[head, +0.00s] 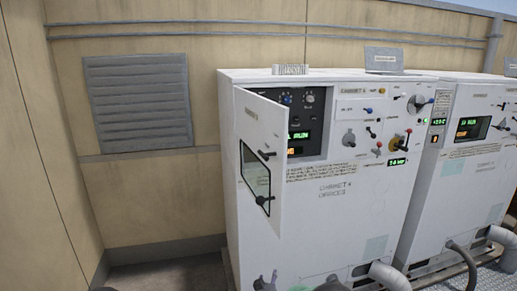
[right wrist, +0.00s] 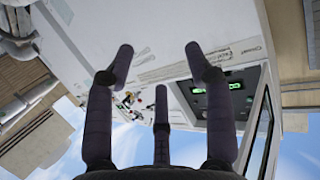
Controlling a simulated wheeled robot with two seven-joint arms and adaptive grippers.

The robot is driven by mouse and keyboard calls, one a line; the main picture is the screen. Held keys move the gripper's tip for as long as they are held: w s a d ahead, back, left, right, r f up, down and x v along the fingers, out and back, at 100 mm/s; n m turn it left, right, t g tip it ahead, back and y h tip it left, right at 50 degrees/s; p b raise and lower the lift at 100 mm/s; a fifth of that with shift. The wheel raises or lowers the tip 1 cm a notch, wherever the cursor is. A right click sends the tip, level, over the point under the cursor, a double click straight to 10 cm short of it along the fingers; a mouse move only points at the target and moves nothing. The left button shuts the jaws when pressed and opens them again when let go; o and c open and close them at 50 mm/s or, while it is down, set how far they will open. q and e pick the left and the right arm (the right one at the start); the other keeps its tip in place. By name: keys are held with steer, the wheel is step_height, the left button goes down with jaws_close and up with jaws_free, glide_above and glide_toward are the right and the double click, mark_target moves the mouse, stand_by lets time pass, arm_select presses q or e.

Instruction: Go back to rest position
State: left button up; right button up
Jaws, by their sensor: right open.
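The white cabinet (head: 340,215) stands in the middle of the head view, its hinged door (head: 262,150) swung open at the left. The door has a dark window and two black handles. My right gripper (right wrist: 160,62) is open and empty in the right wrist view, its dark fingers spread apart. The cabinet also shows beyond the fingers in that view, upside down (right wrist: 160,40), and nothing lies between them. My left gripper is in neither view.
The open recess holds a dark control panel (head: 296,110) with a lit green display. Knobs and levers stick out from the front. A second cabinet (head: 465,175) stands close at the right, with pipes low down. A louvred vent (head: 138,102) is on the tan wall; the left floor looks clear.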

steer(key=s+d+f+g+y+b, duration=0.2)
steer(key=s+f+g+b, duration=0.1)
steer(key=s+f, duration=0.7)
steer(key=s+d+f+g+y+b, duration=0.25)
steer(key=s+f, duration=0.55)
steer(key=f, duration=0.4)
arm_select(q)
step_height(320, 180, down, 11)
steer(key=b, duration=0.4)
arm_select(e)
steer(key=s+f+g+y, duration=0.1)
steer(key=s+f+g, duration=0.2)
steer(key=s, duration=1)
steer(key=s+d+f+g+y, duration=0.1)
steer(key=s+f+g, duration=0.3)
steer(key=s, duration=1)
steer(key=shift+g, duration=0.65)
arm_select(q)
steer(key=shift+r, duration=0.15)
arm_select(e)
steer(key=shift+d, duration=0.1)
